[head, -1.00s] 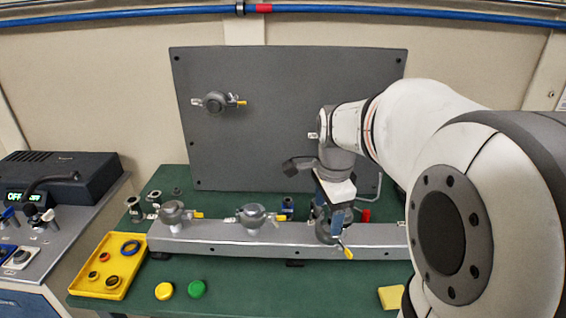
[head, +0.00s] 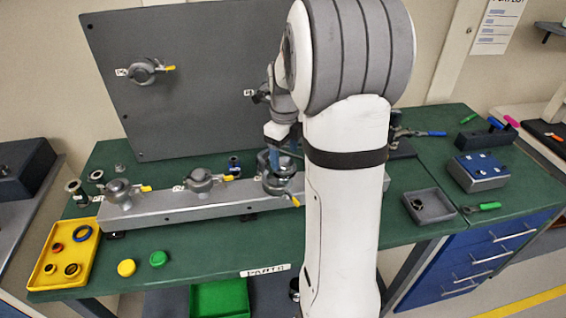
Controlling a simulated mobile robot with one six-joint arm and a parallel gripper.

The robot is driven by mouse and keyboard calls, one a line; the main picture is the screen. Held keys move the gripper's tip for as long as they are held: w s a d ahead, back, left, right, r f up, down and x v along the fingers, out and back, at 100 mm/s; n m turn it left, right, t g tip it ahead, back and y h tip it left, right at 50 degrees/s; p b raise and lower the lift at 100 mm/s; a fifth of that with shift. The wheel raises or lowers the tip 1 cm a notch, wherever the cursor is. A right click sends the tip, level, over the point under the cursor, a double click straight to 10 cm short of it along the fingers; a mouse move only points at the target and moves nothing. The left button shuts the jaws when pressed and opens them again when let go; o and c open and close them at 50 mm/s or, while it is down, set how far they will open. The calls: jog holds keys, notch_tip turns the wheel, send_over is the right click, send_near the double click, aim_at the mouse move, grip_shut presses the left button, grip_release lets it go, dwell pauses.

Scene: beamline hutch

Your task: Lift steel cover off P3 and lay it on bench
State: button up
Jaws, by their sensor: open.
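A long grey rail (head: 226,205) on the green bench carries round grey fittings with yellow-tipped levers. The left one (head: 118,190) and the middle one (head: 199,180) are in plain view. The third fitting (head: 279,187) sits under my gripper (head: 281,168). My gripper points down with its jaws open, its blue fingers close around the top of this third fitting; I cannot tell if they touch it. A steel cover cannot be made out separately there, and the port labels are too small to read. My arm hides the rail just to the right.
A grey upright panel (head: 190,60) with more fittings stands behind the rail. The green bench (head: 215,236) is clear in front, beyond a yellow cap (head: 126,267) and green cap (head: 158,258). A yellow tray (head: 48,280) is left; a grey tray (head: 430,206) and blue-topped box (head: 479,168) are right.

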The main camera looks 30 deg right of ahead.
jog(key=shift+f, duration=1.2)
jog(key=c, duration=0.8)
jog(key=shift+r, duration=0.1)
